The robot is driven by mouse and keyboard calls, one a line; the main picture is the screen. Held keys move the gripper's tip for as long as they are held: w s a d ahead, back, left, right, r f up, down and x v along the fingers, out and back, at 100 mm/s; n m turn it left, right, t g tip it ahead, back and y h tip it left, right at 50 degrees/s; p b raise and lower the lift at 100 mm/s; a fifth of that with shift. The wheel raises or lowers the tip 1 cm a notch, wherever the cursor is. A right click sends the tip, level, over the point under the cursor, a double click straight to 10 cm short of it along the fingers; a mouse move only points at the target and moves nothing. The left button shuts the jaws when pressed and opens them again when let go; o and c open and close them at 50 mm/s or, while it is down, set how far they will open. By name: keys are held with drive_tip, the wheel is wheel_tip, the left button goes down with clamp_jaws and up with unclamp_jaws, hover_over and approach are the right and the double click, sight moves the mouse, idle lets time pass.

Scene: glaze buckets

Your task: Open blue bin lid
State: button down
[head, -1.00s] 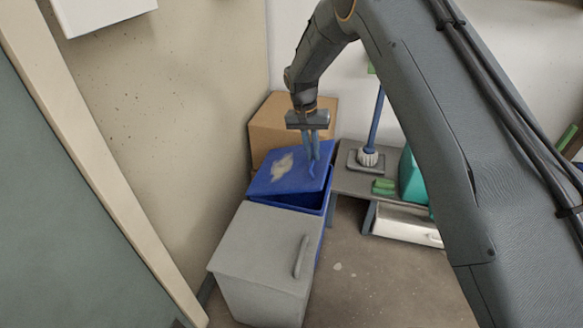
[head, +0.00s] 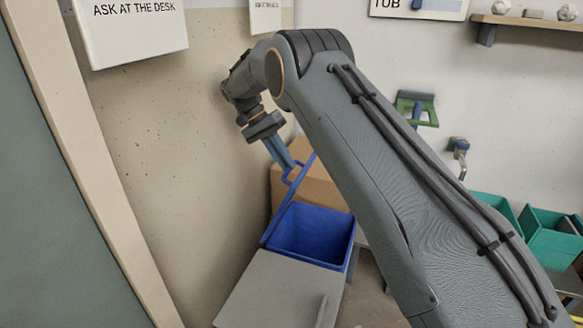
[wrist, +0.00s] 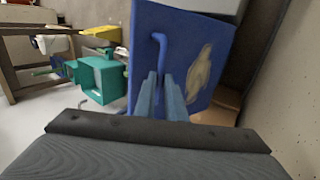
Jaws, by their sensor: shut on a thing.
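The blue bin (head: 310,233) stands open behind a grey bin, its inside showing in the head view. Its blue lid (head: 283,210) is swung up on the left side, seen nearly edge-on and tilted towards the wall. In the wrist view the lid's face (wrist: 190,40) shows a pale worn patch and a blue bar handle (wrist: 156,50). My gripper (head: 287,163) is shut on the handle at the lid's raised edge. In the wrist view my gripper's fingers (wrist: 161,85) meet the lower end of the handle.
The grey bin with a closed lid (head: 275,290) stands in front. A cardboard box (head: 318,185) is behind the blue bin. The beige wall (head: 180,150) is close on the left. Teal containers (head: 550,238) are at the right.

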drive_tip(key=shift+w+a+f, duration=0.15)
drive_tip(key=shift+a+f, duration=0.5)
drive_tip(key=c, duration=1.8)
unclamp_jaws()
drive_tip(key=shift+a+f, duration=0.1)
wheel_tip(320, 180, up, 10)
drive_tip(key=shift+r, duration=0.2)
